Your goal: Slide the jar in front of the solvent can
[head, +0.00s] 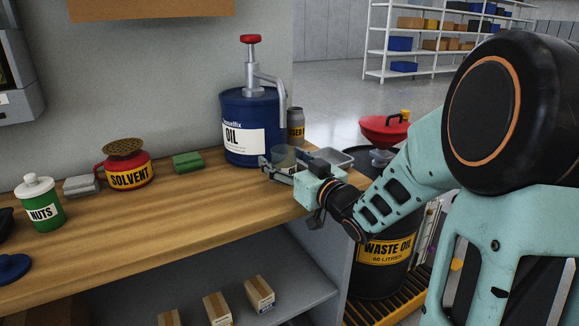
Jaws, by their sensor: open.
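The solvent can (130,178) is red with a yellow label and a brown perforated top, and stands on the wooden bench left of centre. A clear, greyish jar (284,156) stands near the bench's right end, in front of the oil drum. My gripper (280,167) is open at the jar, its fingers reaching in from the right around the jar's lower part. Whether the fingers touch the jar cannot be told. The jar's base is partly hidden by the near finger.
A blue oil drum with a pump (250,140) stands behind the jar. A green block (188,162) and grey blocks (82,186) flank the solvent can. A green nuts canister (39,205) is farther left. A clear tray (332,158) is at the right end. The bench front (190,210) is clear.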

